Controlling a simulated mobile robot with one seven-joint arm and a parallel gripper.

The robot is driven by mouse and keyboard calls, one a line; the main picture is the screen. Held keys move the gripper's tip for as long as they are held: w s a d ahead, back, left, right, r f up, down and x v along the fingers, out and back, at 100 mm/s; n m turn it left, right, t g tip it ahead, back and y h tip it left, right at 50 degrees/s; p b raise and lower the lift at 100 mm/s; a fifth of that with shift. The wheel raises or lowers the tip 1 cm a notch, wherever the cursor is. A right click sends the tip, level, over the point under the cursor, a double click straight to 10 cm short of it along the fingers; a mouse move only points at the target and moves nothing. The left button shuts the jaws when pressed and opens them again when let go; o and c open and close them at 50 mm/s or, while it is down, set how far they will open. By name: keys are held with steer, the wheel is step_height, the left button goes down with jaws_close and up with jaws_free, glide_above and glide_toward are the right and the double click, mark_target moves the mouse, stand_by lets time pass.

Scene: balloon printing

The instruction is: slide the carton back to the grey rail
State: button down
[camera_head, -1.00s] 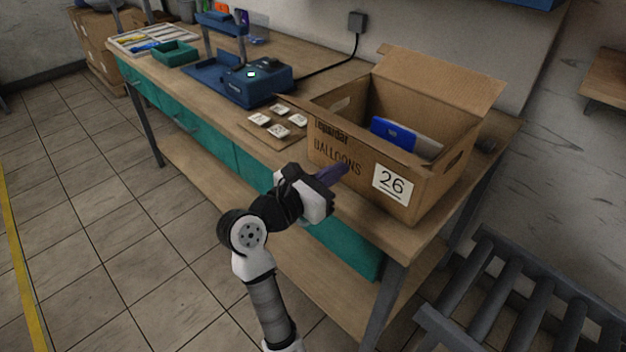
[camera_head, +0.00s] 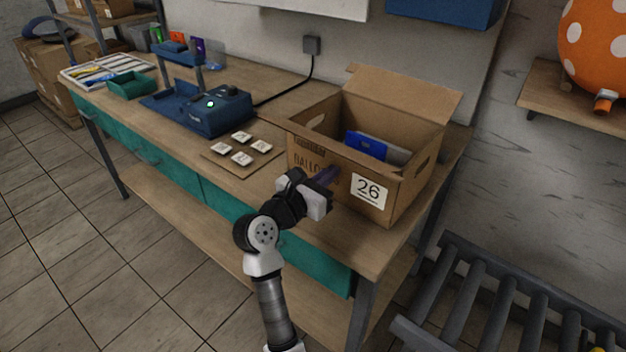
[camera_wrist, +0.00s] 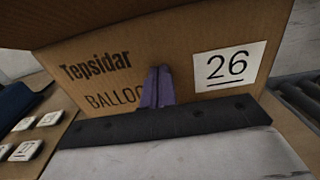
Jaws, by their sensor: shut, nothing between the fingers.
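The open cardboard carton (camera_head: 330,168), marked "Tepsidar BALLOONS" and "26", stands upright at the right end of the bench (camera_head: 270,188). Its printed front also fills much of the wrist view (camera_wrist: 125,75). Blue and grey items (camera_head: 365,145) show inside it. My gripper (camera_head: 328,175) is at the carton's front face, left of the "26" label. Its purple fingers are together and empty, and in the wrist view the fingertips (camera_wrist: 158,88) point at the front wall. I cannot tell whether they touch it. I cannot make out a grey rail behind the carton; the carton hides that part.
Several white number tiles (camera_head: 241,158) lie on a board left of the carton. A blue device (camera_head: 205,112) with a cable stands further left. A grey roller conveyor (camera_head: 500,300) is at lower right. An orange dotted balloon (camera_head: 595,45) is at upper right.

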steer(key=p+x, duration=0.2)
steer(key=x, duration=0.5)
steer(key=shift+w+d+r, duration=0.1)
steer(key=shift+w+d, duration=0.1)
steer(key=shift+d, duration=0.05)
steer(key=shift+w+d, duration=0.15)
steer(key=shift+w, duration=0.05)
steer(key=shift+s, duration=0.1)
